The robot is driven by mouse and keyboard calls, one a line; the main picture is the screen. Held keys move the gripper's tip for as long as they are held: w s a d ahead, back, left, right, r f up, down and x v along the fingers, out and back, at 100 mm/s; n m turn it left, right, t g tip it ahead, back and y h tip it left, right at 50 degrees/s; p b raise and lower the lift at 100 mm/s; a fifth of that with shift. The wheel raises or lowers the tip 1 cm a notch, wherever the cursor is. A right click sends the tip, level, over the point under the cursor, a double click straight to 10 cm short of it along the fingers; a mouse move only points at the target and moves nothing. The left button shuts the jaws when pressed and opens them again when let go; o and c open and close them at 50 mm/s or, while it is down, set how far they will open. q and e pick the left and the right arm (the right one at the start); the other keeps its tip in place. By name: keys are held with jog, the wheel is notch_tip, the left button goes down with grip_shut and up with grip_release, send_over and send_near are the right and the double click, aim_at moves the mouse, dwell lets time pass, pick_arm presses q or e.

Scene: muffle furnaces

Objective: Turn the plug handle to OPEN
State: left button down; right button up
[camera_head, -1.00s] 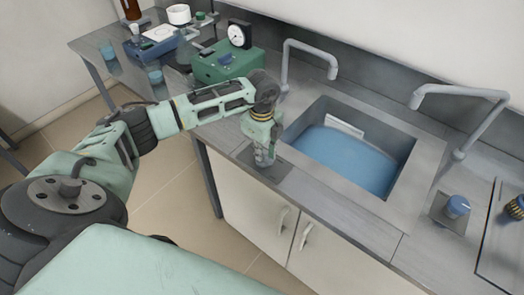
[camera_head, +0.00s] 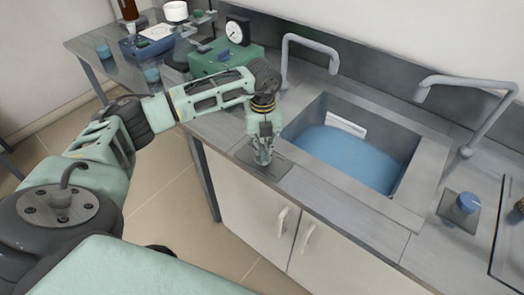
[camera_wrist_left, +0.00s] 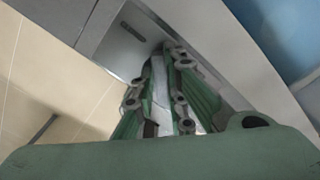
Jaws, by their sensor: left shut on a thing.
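My left gripper (camera_head: 262,160) points down at a dark grey plate (camera_head: 283,168) on the counter's front strip, left of the sink. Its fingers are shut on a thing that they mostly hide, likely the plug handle. In the left wrist view the gripper (camera_wrist_left: 170,58) reaches down to the plate (camera_wrist_left: 122,52), which bears a small dark label (camera_wrist_left: 133,33) too small to read. A pale sliver shows between the fingers. The sink (camera_head: 400,208) holds blue water (camera_head: 345,160). My right gripper is not in view.
A tall tap (camera_head: 310,45) stands behind the sink and another (camera_head: 470,85) to its right. A green box with a gauge (camera_head: 225,60) stands behind my left arm. White cabinet doors (camera_head: 255,205) are below.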

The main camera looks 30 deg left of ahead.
aim_at(265, 151)
pick_arm(q)
jog(key=m+b, duration=0.1)
jog(key=m, duration=0.1)
jog(key=m+b, duration=0.2)
jog(key=m, duration=0.1)
jog(key=shift+w+d+f+m, duration=0.1)
jog(key=shift+d+m, duration=0.05)
jog(key=shift+m, duration=0.15)
jog(key=shift+d+m+b, duration=0.1)
jog(key=shift+m+b, duration=0.65)
jog(key=shift+m, duration=1.05)
jog(key=c, duration=1.8)
grip_release()
notch_tip(265, 151, up, 12)
